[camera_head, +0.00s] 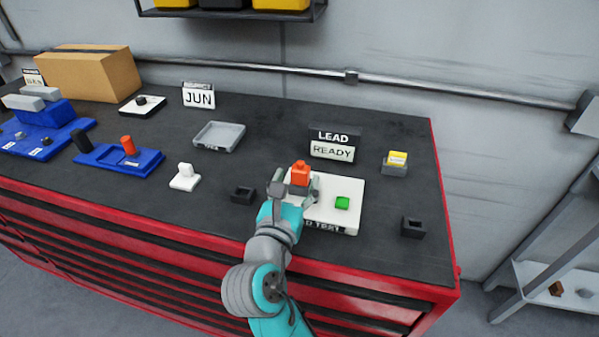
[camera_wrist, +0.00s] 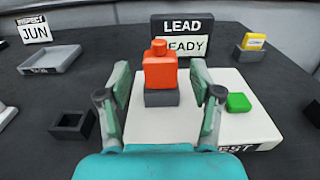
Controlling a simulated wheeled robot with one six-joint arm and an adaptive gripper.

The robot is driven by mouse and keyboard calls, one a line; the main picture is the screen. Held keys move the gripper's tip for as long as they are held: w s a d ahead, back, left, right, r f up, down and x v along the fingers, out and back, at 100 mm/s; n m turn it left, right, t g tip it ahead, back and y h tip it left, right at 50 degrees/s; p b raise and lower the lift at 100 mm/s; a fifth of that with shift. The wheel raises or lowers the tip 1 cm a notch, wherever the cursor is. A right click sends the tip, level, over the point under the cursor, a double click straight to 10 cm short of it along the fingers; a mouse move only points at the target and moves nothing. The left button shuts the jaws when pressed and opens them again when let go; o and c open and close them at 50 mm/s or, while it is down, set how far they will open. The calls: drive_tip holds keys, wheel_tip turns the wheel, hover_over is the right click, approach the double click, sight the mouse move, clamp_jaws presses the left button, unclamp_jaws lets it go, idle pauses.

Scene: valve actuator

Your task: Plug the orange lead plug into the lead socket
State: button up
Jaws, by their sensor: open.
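The orange lead plug (camera_head: 300,173) stands upright at the dark grey socket on the white lead test board. In the wrist view the orange plug (camera_wrist: 159,68) sits on top of the grey lead socket (camera_wrist: 162,98); how deep it is seated cannot be told. My gripper (camera_head: 294,192) is open, and its fingers stand apart on either side of the plug. In the wrist view my gripper (camera_wrist: 160,95) shows a gap between each finger and the plug. The white board (camera_head: 326,209) also carries a green button (camera_head: 342,203). A sign (camera_head: 333,145) behind reads LEAD READY.
A black empty holder (camera_head: 243,195) is left of the board, another (camera_head: 413,227) right. A yellow block in a grey holder (camera_head: 396,164) stands behind right. A grey tray (camera_head: 219,136), white switch (camera_head: 185,177) and blue fixture (camera_head: 120,157) are left.

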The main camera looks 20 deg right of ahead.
drive_tip(key=v, duration=0.8)
drive_tip(key=shift+s+a, duration=0.2)
drive_tip(key=shift+s, duration=0.05)
